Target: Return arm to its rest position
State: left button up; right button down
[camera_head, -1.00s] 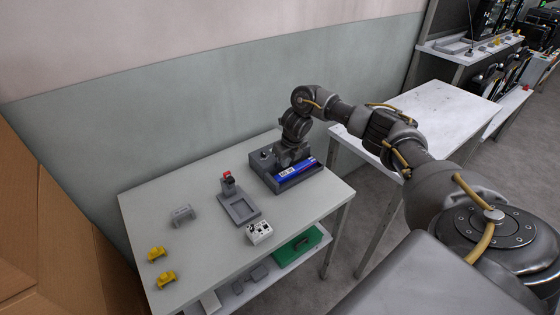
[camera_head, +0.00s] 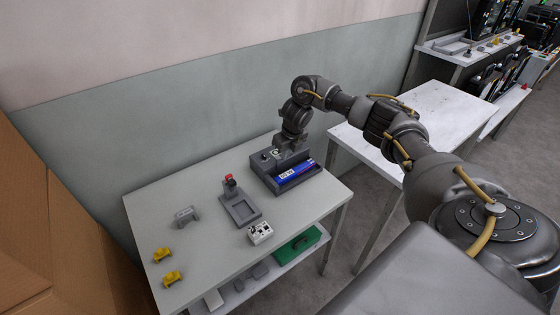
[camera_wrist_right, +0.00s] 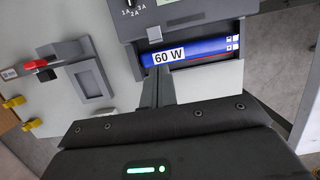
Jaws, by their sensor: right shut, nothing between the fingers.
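My right gripper (camera_head: 284,157) hangs at the end of my right arm, over the dark grey box (camera_head: 292,186) at the back right of the table. In the right wrist view its narrow fingers (camera_wrist_right: 158,92) are together with nothing between them, just in front of the box. The box holds a blue tube labelled "60 W" (camera_wrist_right: 195,48), which also shows in the head view (camera_head: 296,172). Whether the fingertips touch the box cannot be told. My left gripper is not in view.
On the table (camera_head: 200,230) stand a grey fixture with a red knob (camera_head: 240,208), a white socket block (camera_head: 260,233), a grey bracket (camera_head: 186,215) and two yellow pieces (camera_head: 172,279). A green case (camera_head: 296,248) lies on the shelf below. A white table (camera_head: 440,108) stands to the right.

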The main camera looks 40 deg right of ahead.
jog(key=shift+w+p+v, duration=0.2)
jog(key=shift+p+v, duration=0.25)
jog(key=shift+v, duration=0.4)
